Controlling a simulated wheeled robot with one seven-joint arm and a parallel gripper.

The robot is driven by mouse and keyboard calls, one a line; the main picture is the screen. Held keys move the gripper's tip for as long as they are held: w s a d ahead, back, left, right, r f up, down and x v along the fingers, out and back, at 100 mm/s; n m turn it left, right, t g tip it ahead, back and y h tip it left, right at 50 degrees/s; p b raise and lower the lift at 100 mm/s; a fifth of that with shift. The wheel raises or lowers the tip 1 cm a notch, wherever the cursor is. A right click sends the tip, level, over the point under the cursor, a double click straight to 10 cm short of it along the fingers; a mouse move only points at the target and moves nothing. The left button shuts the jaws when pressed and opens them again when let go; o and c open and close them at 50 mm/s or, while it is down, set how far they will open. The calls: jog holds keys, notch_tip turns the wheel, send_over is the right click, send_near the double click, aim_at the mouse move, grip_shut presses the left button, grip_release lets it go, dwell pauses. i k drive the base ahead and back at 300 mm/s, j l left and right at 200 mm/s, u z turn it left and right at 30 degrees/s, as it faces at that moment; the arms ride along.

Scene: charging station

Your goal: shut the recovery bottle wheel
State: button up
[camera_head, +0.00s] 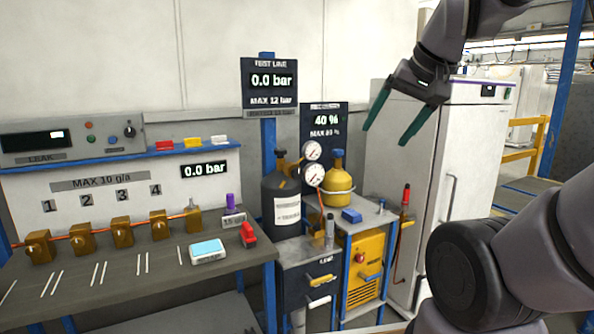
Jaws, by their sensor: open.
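A yellow bottle (338,187), which looks like the recovery bottle, stands upright on the cart right of a dark grey bottle (287,205). Two round gauges (313,163) with a red hose sit between the bottles and partly cover the yellow one's left side. My gripper (384,136) is open and empty, its two green fingers pointing down and left. In the picture it is above and right of the yellow bottle, in front of the white cabinet.
Signs reading 0.0 bar (271,81) and 40 % (325,121) stand behind the bottles. A blue block (351,215) and a grey cylinder (330,230) are on the cart. A white cabinet (455,150) stands right. The workbench (130,276) at left carries brass valves.

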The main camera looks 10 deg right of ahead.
aim_at(337, 153)
jog(key=i+l, duration=0.9)
jog(key=l, duration=0.2)
jog(key=u, duration=0.05)
